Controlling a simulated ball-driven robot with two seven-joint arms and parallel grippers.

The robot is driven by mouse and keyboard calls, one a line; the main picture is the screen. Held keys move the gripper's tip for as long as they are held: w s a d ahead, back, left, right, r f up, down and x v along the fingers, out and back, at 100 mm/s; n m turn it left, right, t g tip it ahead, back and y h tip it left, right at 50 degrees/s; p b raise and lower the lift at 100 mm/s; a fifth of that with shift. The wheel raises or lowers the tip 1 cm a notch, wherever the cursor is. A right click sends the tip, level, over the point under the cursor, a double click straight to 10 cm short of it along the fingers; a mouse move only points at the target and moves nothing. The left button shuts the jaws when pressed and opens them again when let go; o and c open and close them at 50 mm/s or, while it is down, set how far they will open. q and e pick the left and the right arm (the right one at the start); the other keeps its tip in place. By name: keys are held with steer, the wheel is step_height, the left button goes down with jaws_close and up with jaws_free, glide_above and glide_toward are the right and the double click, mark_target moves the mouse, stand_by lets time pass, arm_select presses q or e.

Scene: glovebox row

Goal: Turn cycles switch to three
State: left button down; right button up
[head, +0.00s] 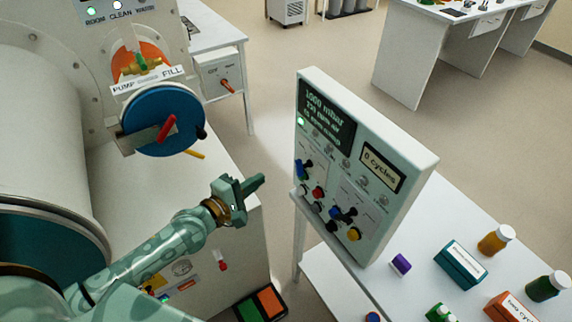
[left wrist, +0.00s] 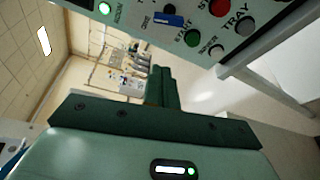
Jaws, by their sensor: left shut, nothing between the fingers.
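The white control panel (head: 366,165) stands upright on a white bench, right of my left gripper. A blue-handled switch (head: 301,170) sits at the panel's left edge. In the left wrist view this blue handle (left wrist: 168,19) is close to a label "ONE", above a green START button (left wrist: 193,38). Its other labels are cut off or too small, so its setting is unclear. My left gripper (head: 252,185) is shut and empty, in the air left of the panel and apart from it. My right gripper is out of view.
A red button (head: 318,192) and a second switch (head: 343,214) are close by on the panel. A blue round door (head: 163,120) with a red handle is at the upper left. Bottles and boxes, such as a teal box (head: 460,264), stand on the bench at right.

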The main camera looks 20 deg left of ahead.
mark_target(299, 168)
arm_select(q)
steer(key=w+d+n+p, duration=0.1)
steer(key=w+d, duration=0.4)
steer(key=w, duration=0.2)
steer(key=shift+w+d+r, duration=0.2)
steer(key=shift+w+d, duration=0.05)
stand_by(0.3)
